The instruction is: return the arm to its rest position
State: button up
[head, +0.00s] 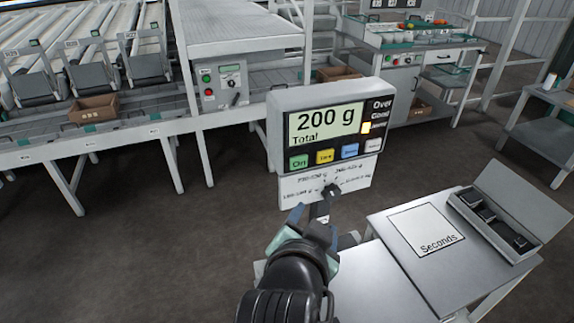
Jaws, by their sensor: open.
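My arm reaches up from the bottom middle of the head view, with my gripper (318,212) in front of a weighing display. The gripper is open, and I see nothing held in it. The display (327,120) reads "200 g Total". Below it is a white plate (352,184) with printed weight ranges and a dark selector knob (331,190). My gripper is just below the knob in the picture; I cannot tell whether they touch. My gripper and wrist hide the lower part of the display's stand.
A metal table (420,285) at the lower right bears a "Seconds" sheet (426,230) and an open case (490,220) of dark weights. A sorting line (130,130) with a cardboard box (93,107) stands behind left. A workbench (400,60) stands at the back right. Floor at left is clear.

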notch_tip(320, 180, up, 14)
jog(key=w+a+n+t+p, duration=0.1)
jog(key=w+a+n+t, duration=0.1)
jog(key=t, duration=0.3)
jog(key=s+a+r+n+t+y+p, duration=0.1)
jog(key=s+r+n+t, duration=0.2)
jog(key=r, duration=1.2)
jog(key=s+a+r+n+t+y+p, duration=0.1)
jog(key=s+r+t, duration=0.6)
jog(key=r, duration=0.8)
jog(key=shift+s+a+r+n+y+p, duration=0.15)
jog(key=shift+s+r+n+y+p, duration=0.3)
jog(key=shift+s+n, duration=0.55)
jog(key=shift+w+f, duration=0.15)
